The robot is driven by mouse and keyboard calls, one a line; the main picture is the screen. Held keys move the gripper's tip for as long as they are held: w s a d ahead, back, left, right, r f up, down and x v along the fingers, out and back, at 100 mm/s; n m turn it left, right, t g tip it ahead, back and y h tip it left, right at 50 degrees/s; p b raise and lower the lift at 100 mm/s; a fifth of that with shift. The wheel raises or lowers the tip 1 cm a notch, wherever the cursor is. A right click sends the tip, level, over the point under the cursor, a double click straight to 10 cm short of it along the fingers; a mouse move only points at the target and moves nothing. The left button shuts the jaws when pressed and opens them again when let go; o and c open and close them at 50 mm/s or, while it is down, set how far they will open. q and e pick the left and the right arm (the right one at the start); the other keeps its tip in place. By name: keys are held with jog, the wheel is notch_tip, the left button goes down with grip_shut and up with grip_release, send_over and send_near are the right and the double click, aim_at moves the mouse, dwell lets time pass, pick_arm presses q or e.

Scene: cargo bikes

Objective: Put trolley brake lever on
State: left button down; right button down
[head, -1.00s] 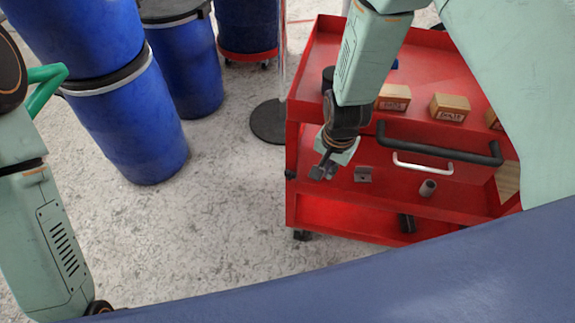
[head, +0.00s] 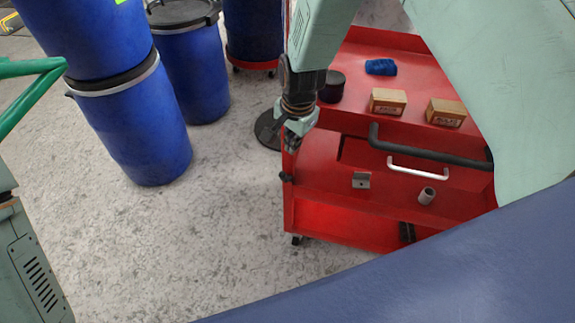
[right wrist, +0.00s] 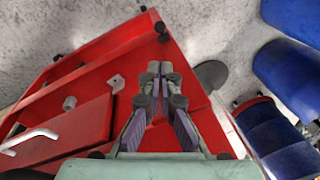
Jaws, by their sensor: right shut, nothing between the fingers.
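The red trolley (head: 330,215) stands right of centre in the head view. A small black lever-like piece (head: 286,177) sticks out at its left front corner. A dark piece at the trolley's corner (right wrist: 161,30) also shows in the right wrist view, beyond the fingertips. I cannot tell for sure whether it is the brake lever or whether it is on. My right gripper (head: 291,147) points down just above that corner, shut and empty, and looks apart from the black piece. Its fingers (right wrist: 155,68) are together in the wrist view. My left gripper is out of view.
Wooden blocks (head: 388,101), a blue roll (head: 380,67) and a black round pot (head: 332,86) are on the trolley top. A black handle (head: 425,148) and a white handle (head: 418,169) project in front. Blue barrels (head: 135,125) stand left; floor between is clear.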

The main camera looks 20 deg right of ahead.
aim_at(285, 177)
jog(key=f+b, duration=0.1)
jog(key=f, duration=0.2)
jog(key=w+f+b, duration=0.1)
jog(key=f, duration=0.2)
jog(key=w+f+b, duration=0.1)
jog(key=f, duration=0.3)
jog(key=shift+a, duration=0.1)
jog(key=shift+s+r, duration=0.1)
jog(key=shift+s, duration=0.05)
